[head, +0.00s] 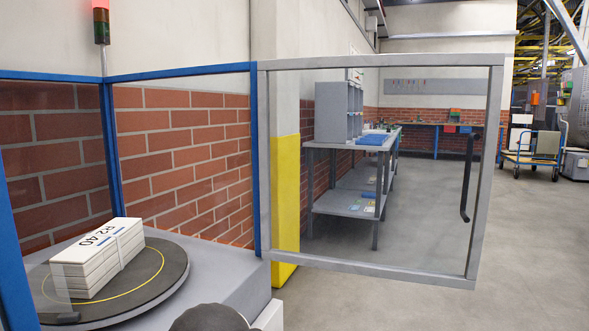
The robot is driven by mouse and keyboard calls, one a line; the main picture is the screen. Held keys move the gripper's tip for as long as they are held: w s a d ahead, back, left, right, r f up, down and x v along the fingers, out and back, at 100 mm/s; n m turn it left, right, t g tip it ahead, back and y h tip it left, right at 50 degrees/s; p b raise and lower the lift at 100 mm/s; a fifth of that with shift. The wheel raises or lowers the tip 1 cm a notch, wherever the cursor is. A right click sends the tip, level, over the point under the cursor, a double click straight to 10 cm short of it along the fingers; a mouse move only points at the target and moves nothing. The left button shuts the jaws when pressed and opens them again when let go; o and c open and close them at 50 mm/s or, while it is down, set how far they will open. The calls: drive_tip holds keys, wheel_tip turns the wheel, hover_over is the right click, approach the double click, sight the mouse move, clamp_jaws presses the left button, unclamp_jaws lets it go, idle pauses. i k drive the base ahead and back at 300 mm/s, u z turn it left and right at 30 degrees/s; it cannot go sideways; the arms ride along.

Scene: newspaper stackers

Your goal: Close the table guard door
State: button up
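The table guard door (378,273) is a grey-framed clear panel at the middle right of the head view. It stands wide open, hinged at its left edge on a blue guard post (261,165). A black vertical handle (467,175) sits near its right edge. The guarded table (215,272) with a dark round turntable (165,285) is at lower left. A dark rounded part at the bottom edge seems to be mine. My gripper is not visible.
A yellow-painted column (285,205) stands behind the hinge side. A grey workbench (345,207) shows through the clear panel. A blue cart (532,150) stands far right. The grey floor (530,255) right of the door is clear. A red signal light (101,20) is at upper left.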

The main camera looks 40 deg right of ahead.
sight(495, 61)
drive_tip(key=k, duration=0.95)
drive_tip(key=z, duration=2.6)
drive_tip(key=i, duration=3.15)
drive_tip(key=u, duration=4.3)
drive_tip(key=i, duration=0.5)
drive_tip(key=u, duration=0.1)
